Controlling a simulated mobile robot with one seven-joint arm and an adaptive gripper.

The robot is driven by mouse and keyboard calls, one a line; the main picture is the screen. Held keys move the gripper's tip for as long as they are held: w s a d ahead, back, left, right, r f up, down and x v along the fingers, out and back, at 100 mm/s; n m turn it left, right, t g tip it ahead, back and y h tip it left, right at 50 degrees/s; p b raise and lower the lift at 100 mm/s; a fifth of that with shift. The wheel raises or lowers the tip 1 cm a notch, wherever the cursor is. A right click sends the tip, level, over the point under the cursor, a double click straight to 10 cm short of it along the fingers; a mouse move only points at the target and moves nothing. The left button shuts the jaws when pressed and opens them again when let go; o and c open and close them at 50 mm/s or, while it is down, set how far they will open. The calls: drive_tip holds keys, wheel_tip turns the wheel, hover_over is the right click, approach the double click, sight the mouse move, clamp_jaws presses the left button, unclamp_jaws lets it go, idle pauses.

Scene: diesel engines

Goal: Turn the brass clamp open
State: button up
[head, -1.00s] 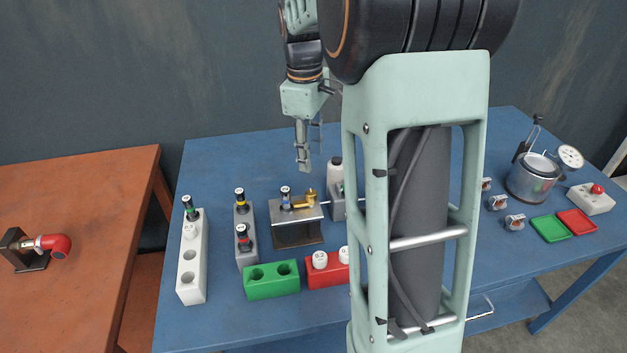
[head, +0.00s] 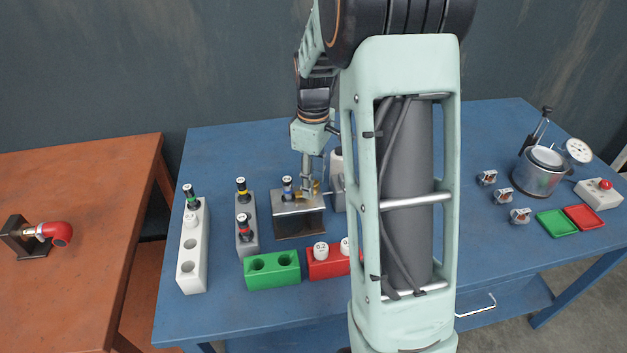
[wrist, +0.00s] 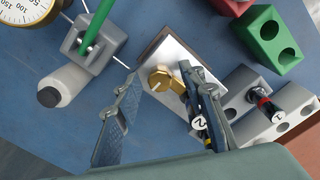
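The brass clamp (head: 315,187) sits on top of the metal test stand (head: 299,207) on the blue table. In the wrist view the clamp (wrist: 161,79) shows a round slotted head, with a brass arm running right toward the right finger. My gripper (head: 308,194) points down at the clamp; in the wrist view my gripper (wrist: 160,72) is open, one finger on each side of the brass head. The left finger is apart from it. Contact on the right cannot be told. An injector (head: 287,187) stands in the stand beside the clamp, partly hidden by the right finger in the wrist view.
A grey block with a green handle (wrist: 97,28) and a white bottle (wrist: 70,88) stand close by. Grey (head: 246,235), white (head: 191,265), green (head: 272,270) and red (head: 325,264) racks surround the stand. A metal pot (head: 540,172) and trays are far right.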

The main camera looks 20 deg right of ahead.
drive_tip(key=shift+f, duration=0.15)
drive_tip(key=shift+c, duration=0.5)
clamp_jaws()
drive_tip(key=shift+m, duration=0.3)
drive_tip(key=m, duration=0.9)
drive_tip(key=shift+p, duration=0.35)
drive_tip(key=m, duration=0.4)
drive_tip(key=shift+m+p, duration=0.55)
drive_tip(key=shift+m, duration=1.55)
